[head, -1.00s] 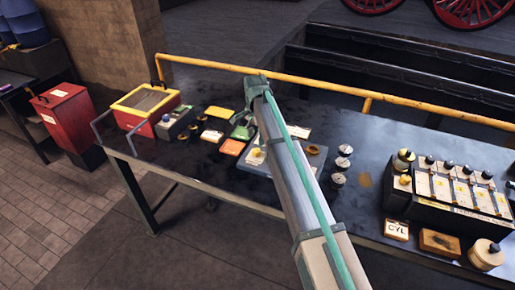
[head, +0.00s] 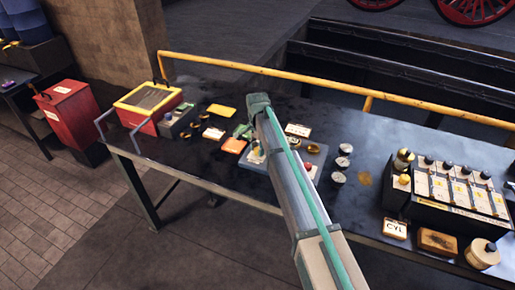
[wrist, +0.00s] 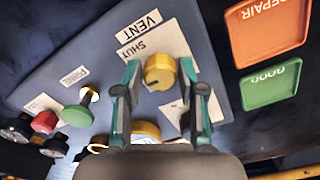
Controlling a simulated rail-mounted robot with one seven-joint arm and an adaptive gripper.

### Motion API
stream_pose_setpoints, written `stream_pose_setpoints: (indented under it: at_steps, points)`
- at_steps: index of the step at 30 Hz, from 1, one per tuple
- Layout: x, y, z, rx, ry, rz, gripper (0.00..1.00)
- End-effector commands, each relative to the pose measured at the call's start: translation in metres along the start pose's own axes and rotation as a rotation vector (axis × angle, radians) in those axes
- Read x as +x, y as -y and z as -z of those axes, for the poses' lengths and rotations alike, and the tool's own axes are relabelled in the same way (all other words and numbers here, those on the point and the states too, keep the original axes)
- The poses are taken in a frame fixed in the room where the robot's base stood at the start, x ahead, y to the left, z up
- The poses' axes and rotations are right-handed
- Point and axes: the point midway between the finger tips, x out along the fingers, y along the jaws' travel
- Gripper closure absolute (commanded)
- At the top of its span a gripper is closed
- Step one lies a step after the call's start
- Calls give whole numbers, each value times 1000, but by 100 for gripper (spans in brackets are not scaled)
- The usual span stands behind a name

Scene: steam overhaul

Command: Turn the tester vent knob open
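The yellow vent knob (wrist: 160,70) stands on the blue-grey tester panel (wrist: 85,50), beside labels reading VENT (wrist: 140,26) and SHUT (wrist: 131,49). In the wrist view my gripper (wrist: 160,72) is open, with one teal finger on each side of the knob. I cannot tell whether either finger touches it. In the head view the tester panel (head: 317,157) lies on the bench, partly hidden by my arm, and the fingertips are hidden too.
A green knob (wrist: 78,115) and a red knob (wrist: 45,122) are on the same panel. An orange REPAIR tray (wrist: 270,30) and a green GOOD tray (wrist: 270,86) lie beside it. A yellow rail (head: 300,80) runs along the bench's far edge.

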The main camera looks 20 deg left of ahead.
Motion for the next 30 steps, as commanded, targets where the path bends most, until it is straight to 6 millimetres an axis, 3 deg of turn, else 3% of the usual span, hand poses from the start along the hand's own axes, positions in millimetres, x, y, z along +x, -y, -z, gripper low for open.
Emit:
stream_pose_setpoints:
  at_steps: [1,6,17,30]
  points:
    - [0,0,0,0,0,0,73]
    - [0,0,0,0,0,0,100]
    - [0,0,0,-55,0,0,100]
    - [1,0,0,-380,0,0,100]
